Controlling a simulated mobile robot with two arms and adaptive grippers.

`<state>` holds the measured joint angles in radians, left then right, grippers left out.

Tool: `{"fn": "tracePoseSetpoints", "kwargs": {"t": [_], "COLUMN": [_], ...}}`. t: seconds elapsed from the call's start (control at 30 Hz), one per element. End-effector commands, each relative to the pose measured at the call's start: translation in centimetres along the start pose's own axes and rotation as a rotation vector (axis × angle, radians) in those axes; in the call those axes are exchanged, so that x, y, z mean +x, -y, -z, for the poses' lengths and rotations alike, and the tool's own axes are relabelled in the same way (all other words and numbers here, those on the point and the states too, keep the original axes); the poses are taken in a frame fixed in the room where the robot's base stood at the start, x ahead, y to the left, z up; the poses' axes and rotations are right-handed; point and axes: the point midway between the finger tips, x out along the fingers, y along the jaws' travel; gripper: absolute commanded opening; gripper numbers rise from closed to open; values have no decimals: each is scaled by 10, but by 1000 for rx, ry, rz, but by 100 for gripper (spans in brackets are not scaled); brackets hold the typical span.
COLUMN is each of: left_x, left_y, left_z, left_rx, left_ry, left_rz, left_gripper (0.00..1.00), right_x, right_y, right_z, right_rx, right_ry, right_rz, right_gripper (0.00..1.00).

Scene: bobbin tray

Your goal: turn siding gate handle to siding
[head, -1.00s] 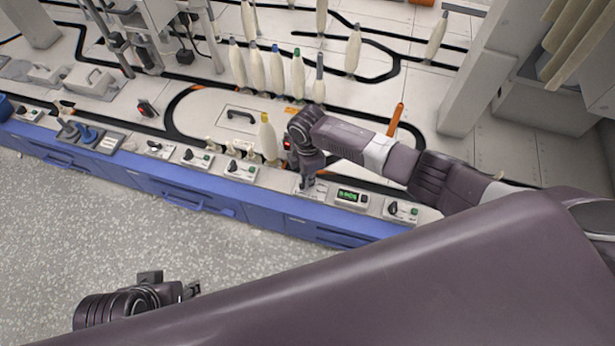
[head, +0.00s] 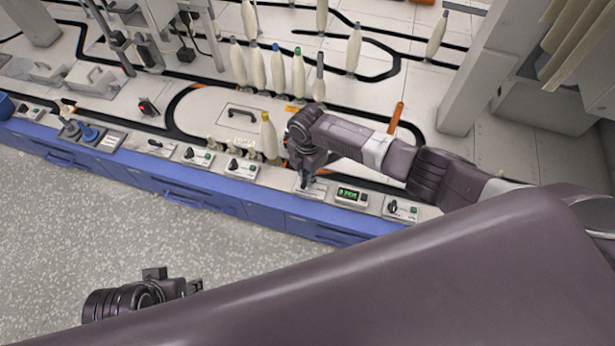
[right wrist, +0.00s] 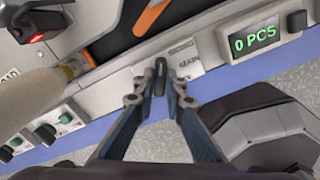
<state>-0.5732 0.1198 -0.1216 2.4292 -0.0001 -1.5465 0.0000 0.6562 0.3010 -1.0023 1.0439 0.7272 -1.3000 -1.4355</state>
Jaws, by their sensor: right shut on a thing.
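The siding gate handle (right wrist: 160,68) is a small dark lever on a light, lettered plate (right wrist: 188,55) on the front panel. My right gripper (right wrist: 159,90) is shut on it, with the fingertips on either side of the lever. In the head view my right gripper (head: 306,184) points down at the panel, left of the green display, and mostly hides the handle. The plate's lettering is too small to read for handle positions. My left gripper (head: 192,287) hangs low over the floor, away from the panel; its finger opening is unclear.
A counter display (right wrist: 255,38) reading "0 PCS" sits right of the handle. Several black-knobbed switch plates line the panel. A yellow-tipped bobbin (head: 269,137) stands close left of my right gripper.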

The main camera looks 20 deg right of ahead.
Motion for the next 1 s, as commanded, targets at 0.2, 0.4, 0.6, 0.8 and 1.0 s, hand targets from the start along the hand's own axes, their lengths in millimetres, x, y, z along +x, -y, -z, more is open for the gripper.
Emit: {"fn": "tracePoseSetpoints", "kwargs": {"t": [0.2,0.4,0.6,0.8,1.0], "left_x": [-1,-2,-3,-2,-2], "left_y": [-1,-1,-1,0,0], "left_z": [1,3,4,3,2], "left_rx": [-1,-2,0,0,0], "left_ry": [-3,-9,-12,-8,-6], "left_rz": [-2,-2,-2,-1,-1], "left_gripper": [35,35,35,35,35], "right_x": [0,0,-2,-26,-70], "right_y": [0,0,0,-1,-1], "right_z": [1,1,0,0,0], "right_rx": [-2,-1,-1,-2,-3], "right_ry": [-1,-1,-1,-1,1], "right_rz": [0,0,-1,-4,-4], "right_gripper": [21,28,28,28,28]}}
